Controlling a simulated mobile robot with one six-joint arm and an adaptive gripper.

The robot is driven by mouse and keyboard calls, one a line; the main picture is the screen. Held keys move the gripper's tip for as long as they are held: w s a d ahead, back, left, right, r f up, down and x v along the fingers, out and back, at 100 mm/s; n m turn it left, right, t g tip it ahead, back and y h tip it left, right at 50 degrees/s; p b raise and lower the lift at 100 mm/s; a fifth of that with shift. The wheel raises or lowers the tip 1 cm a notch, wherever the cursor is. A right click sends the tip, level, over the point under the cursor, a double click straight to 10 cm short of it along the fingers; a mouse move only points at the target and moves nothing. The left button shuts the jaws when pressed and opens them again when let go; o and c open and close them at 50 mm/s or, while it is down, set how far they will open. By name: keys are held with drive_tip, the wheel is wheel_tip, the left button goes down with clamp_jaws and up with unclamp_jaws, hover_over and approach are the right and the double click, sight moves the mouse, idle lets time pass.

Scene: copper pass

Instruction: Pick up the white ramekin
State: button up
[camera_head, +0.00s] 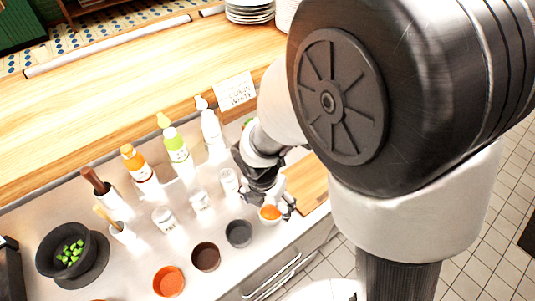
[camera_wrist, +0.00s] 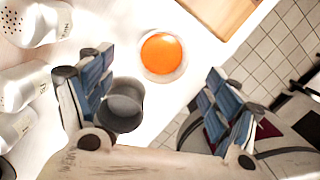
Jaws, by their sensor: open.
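The white ramekin (camera_wrist: 145,68) with orange contents stands on the pale counter in the wrist view. It shows ahead of the gap between my fingertips, a little right of the left finger. In the head view the ramekin (camera_head: 262,217) is partly hidden by my gripper (camera_head: 276,203). My gripper (camera_wrist: 160,66) is open and empty, its two blue-padded fingers spread wide. I see no contact with the ramekin, and the height between them is hard to judge.
A dark grey ramekin (camera_head: 239,234) stands close by, partly behind my left finger in the wrist view. Brown (camera_head: 206,257) and orange (camera_head: 168,281) ramekins are further left. Shakers (camera_head: 229,181) and bottles (camera_head: 175,144) stand behind. A wooden board (camera_head: 306,184) and the counter edge lie right.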

sight(271, 214)
drive_tip(key=f+b, duration=0.1)
drive_tip(key=f, duration=0.1)
drive_tip(key=f+b, duration=0.1)
drive_tip(key=f, duration=0.1)
drive_tip(key=f+b, duration=0.1)
drive_tip(key=shift+w+d+f, duration=0.4)
drive_tip(key=shift+r, duration=0.15)
drive_tip(key=shift+c, duration=0.4)
drive_tip(key=c, duration=1.1)
